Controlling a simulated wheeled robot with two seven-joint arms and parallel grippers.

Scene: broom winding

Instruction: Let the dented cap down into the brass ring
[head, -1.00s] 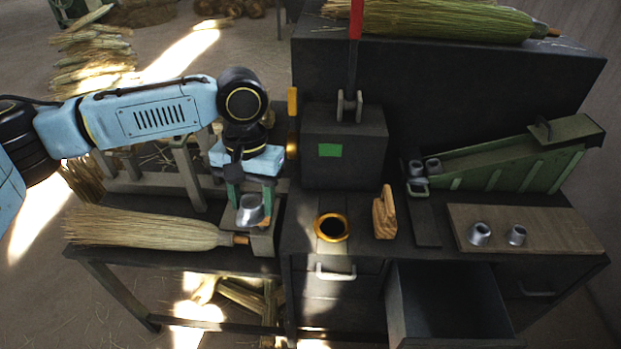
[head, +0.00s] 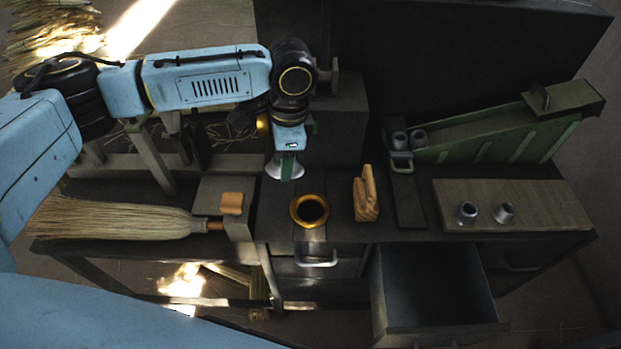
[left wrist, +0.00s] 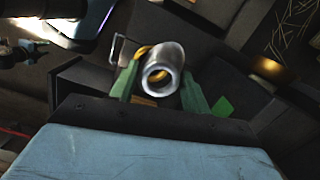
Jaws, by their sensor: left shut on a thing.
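My left gripper (head: 287,165) is shut on a silver metal cap (head: 274,171), held just behind and left of the brass ring, apart from it. In the left wrist view the cap (left wrist: 162,72) sits between the green fingers, its round open end facing the camera; I cannot make out a dent for sure. The brass ring (head: 310,226) lies on the bench top around a dark hole. In the left wrist view a bit of yellow metal (left wrist: 141,52) shows behind the cap, probably the ring. My right gripper is not in view.
A wooden clamp-like piece (head: 366,197) stands right of the ring. A straw broom (head: 120,218) lies left, by a block with a wooden pad (head: 232,203). Two similar caps stand on a wooden board (head: 550,205). An open drawer (head: 430,290) juts out in front.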

